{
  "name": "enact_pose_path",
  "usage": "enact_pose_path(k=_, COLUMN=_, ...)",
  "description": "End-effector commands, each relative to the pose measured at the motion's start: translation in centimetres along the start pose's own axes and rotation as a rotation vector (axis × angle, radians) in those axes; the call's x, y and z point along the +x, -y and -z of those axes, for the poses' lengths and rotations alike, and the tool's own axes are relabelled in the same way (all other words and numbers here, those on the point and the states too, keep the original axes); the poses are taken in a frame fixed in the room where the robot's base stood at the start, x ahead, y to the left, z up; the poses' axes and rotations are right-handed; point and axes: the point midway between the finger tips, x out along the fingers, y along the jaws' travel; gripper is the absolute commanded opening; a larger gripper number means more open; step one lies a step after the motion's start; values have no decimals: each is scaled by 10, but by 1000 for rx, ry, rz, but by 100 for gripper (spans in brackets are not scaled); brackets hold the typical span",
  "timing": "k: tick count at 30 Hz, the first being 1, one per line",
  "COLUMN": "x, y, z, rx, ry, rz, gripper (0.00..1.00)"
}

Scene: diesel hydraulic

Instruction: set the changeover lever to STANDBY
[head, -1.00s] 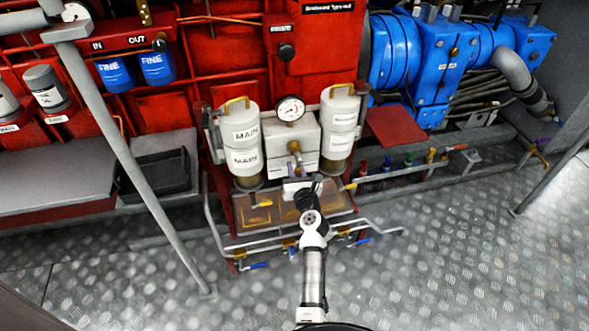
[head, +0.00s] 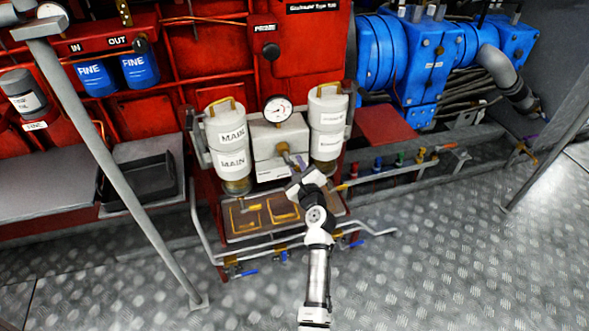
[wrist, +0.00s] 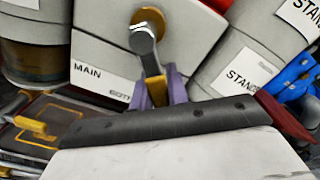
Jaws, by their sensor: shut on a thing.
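The changeover lever (head: 288,154) sits on the pale block between two canisters. In the wrist view its grey metal arm (wrist: 150,62) hangs from a brass pivot, with a yellowish handle lower down. In the head view it slants down and to the right. My gripper (head: 300,165) is shut on the lever; its purple fingers (wrist: 152,92) flank the handle in the wrist view, and the gripper body hides the lever's lower end. The MAIN canister (head: 227,145) stands to the left. The STANDBY canister (head: 327,125) stands to the right.
A round gauge (head: 278,108) is above the lever. A brown drip tray (head: 240,228) with pipes and blue-handled valves lies below. A grey slanted post (head: 110,160) stands at the left. Blue machinery (head: 420,60) is at the right. The metal floor in front is clear.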

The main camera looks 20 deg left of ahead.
Motion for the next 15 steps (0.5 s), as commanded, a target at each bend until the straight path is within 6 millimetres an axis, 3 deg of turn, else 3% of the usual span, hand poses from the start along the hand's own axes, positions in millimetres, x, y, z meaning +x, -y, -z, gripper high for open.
enact_pose_path(k=15, x=0, y=4, z=-5, rx=-195, ry=-1, rz=-1, gripper=0)
